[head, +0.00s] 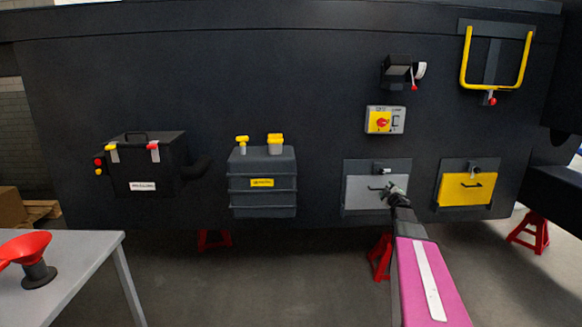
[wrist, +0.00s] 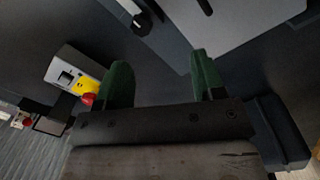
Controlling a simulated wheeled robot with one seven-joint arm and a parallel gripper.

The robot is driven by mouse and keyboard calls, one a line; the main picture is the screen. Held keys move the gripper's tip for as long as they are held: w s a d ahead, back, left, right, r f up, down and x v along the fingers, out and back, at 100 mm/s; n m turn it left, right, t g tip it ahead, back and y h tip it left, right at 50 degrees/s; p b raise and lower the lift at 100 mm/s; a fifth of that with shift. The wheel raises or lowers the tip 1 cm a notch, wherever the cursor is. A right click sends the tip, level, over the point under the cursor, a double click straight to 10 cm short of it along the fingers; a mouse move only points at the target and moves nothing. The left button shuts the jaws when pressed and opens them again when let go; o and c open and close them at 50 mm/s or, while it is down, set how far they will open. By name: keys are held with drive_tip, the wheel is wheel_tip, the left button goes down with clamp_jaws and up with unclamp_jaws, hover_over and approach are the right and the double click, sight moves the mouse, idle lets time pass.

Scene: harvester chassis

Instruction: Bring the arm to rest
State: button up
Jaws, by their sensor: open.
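My arm (head: 428,275), with a magenta cover and a white stripe, reaches up from the lower right in the head view. I cannot tell whether the fingers touch the door.
A yellow door (head: 466,190) is to the right. Above are a switch box (head: 385,120), a lever unit (head: 398,73) and a yellow U-bar (head: 465,75). A black box (head: 143,170) and a ribbed tank (head: 262,195) are left. A table (head: 75,265) carries a red funnel (head: 30,247).

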drive_tip(key=s+a+f+m+g+h, duration=0.2)
drive_tip(key=s+a+f+m+g, duration=0.4)
drive_tip(key=s, duration=0.4)
drive_tip(key=s+a+f+m+g+h, duration=0.1)
drive_tip(key=s+a+f+m+g, duration=0.3)
drive_tip(key=s+a+f, duration=0.4)
drive_tip(key=s+a+f+g+y, duration=0.1)
drive_tip(key=s+a+g, duration=0.3)
drive_tip(key=s+a, duration=0.3)
drive_tip(key=s+a+f+m+g+y, duration=0.1)
drive_tip(key=s+a+g, duration=0.3)
drive_tip(key=s, duration=1.1)
drive_tip(key=a+f+y, duration=0.1)
drive_tip(key=a, duration=0.2)
drive_tip(key=shift+s+f, duration=0.2)
drive_tip(key=shift+f, duration=0.05)
